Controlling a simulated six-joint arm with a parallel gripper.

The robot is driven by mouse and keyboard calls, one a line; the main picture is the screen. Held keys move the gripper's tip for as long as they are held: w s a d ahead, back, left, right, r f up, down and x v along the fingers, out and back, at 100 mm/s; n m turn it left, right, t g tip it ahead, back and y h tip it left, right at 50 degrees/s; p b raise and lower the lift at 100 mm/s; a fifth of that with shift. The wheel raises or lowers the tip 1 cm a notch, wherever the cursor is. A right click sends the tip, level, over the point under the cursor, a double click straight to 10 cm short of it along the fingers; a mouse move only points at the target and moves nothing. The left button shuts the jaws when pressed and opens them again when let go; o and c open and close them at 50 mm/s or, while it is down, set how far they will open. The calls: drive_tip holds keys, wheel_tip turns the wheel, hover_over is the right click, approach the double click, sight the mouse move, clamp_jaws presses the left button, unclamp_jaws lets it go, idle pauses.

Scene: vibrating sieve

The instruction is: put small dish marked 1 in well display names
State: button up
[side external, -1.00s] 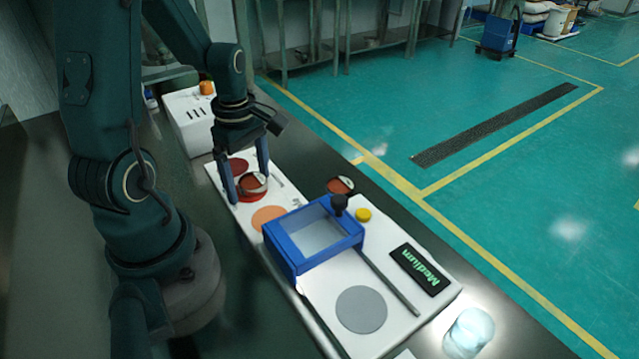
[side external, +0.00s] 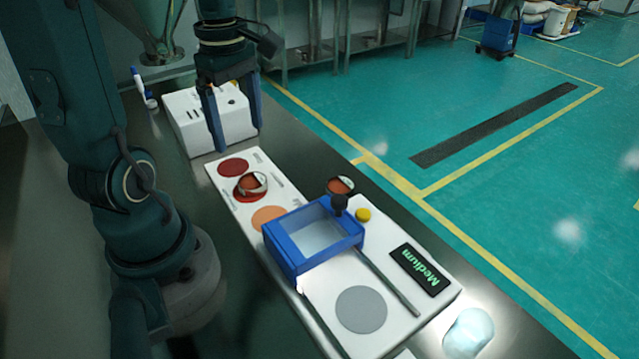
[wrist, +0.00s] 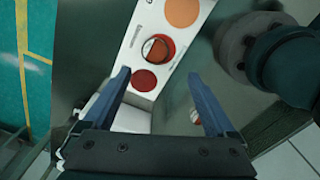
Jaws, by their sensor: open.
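A small round dish with reddish contents (side external: 251,184) sits on the red circle in the middle of the row of three coloured circles; it also shows in the wrist view (wrist: 156,49). A second similar dish (side external: 340,186) stands beside the blue sieve frame (side external: 288,256). I cannot read a number on either dish. The display (side external: 420,270) reads "Medium". The row's other circles are dark red (side external: 233,166) and orange (side external: 267,216). My gripper (side external: 237,137) is open and empty, raised behind the row near the white box; its fingers also show in the wrist view (wrist: 158,75).
The white box (side external: 187,122) stands at the back, partly hidden by my gripper. The white board (side external: 320,308) carries a grey circle (side external: 361,309), a yellow button (side external: 363,215) and a black knob (side external: 339,203). A clear jar (side external: 469,332) stands at the front right.

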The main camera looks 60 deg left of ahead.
drive_tip(key=s+d+r+m+t, duration=0.2)
drive_tip(key=d+m+t, duration=0.3)
drive_tip(key=d+m, duration=0.9)
drive_tip(key=m, duration=0.8)
drive_tip(key=shift+r+t, duration=0.3)
drive_tip(key=shift+r, duration=0.1)
